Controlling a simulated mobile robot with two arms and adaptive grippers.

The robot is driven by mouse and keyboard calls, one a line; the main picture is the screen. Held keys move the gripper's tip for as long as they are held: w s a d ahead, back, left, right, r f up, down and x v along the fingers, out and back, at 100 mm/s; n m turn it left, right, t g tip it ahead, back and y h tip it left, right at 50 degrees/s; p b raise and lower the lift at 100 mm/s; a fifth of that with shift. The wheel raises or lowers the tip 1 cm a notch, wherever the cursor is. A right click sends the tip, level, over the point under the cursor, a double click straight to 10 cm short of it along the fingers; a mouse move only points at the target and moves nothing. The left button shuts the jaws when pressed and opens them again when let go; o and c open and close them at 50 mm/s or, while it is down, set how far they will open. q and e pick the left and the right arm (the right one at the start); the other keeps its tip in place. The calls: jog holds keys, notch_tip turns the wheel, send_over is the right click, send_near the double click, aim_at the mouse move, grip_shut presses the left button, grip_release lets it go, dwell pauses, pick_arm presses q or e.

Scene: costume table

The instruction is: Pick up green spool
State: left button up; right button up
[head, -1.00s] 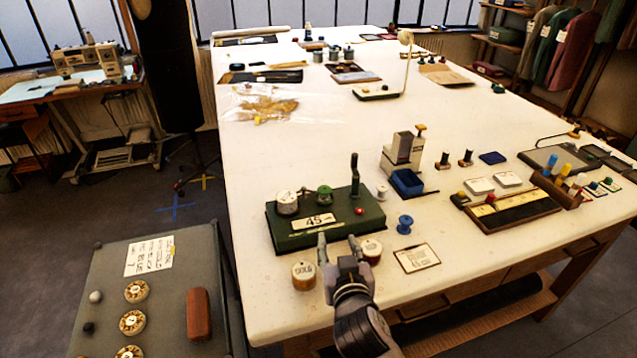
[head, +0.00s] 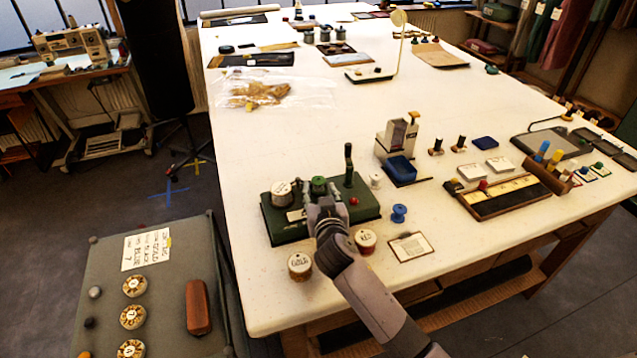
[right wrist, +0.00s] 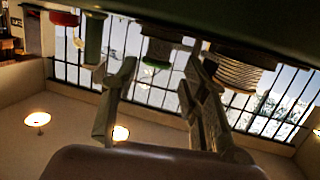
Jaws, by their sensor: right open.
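The green spool (head: 318,184) stands on top of the dark green device (head: 371,205), between a white-topped spool (head: 282,194) and an upright dark lever (head: 348,165). My right gripper (head: 325,208) is just in front of the green spool at the device's front edge, open and with nothing visible between its fingers. It hides part of the device's front and label. In the right wrist view, which looks upside down, the green spool (right wrist: 165,45) appears beyond and between the two finger tips (right wrist: 158,78). I cannot tell any contact. My left gripper is not in view.
Two labelled spools (head: 300,265) (head: 365,241) stand close beside my right wrist. A blue spool (head: 399,214) and a card (head: 411,247) lie to the right. A small white spool (head: 376,180) stands near the lever. The table's front edge is close below.

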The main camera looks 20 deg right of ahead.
aim_at(319, 183)
jog(key=shift+w+d, duration=0.1)
jog(key=shift+w, duration=0.15)
jog(key=p+x, duration=0.1)
jog(key=x, duration=0.3)
jog(key=shift+d+p, duration=0.15)
jog(key=shift+p, duration=0.2)
jog(key=shift+w, duration=0.35)
jog(key=shift+c, duration=0.2)
jog(key=c, duration=0.6)
